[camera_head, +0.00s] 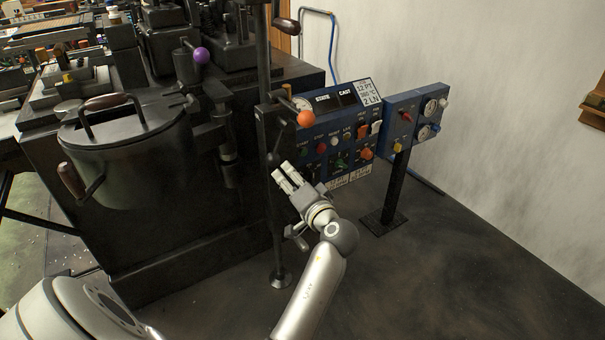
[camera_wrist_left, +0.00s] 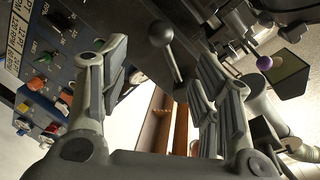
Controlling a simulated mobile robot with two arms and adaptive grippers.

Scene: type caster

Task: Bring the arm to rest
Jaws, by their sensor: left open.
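My left gripper (camera_head: 285,178) is in the middle of the head view, at the end of my pale arm, in front of the black caster machine (camera_head: 130,235). Its two fingers point up and to the left, near the machine's black vertical post (camera_head: 268,120). In the left wrist view my left gripper (camera_wrist_left: 162,85) is open, with a clear gap between its fingers and nothing held. A grey ball-ended lever (camera_wrist_left: 161,35) shows beyond the fingertips there; I cannot tell its distance. My right gripper is in neither view.
A blue control panel (camera_head: 310,148) with buttons and knobs stands just beyond and right of the gripper. A smaller gauge panel (camera_head: 417,112) stands on a post to its right. An orange-knobbed lever (camera_head: 305,118) juts out above. A lidded pot (camera_head: 125,160) is left. Open floor (camera_head: 460,270) lies right.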

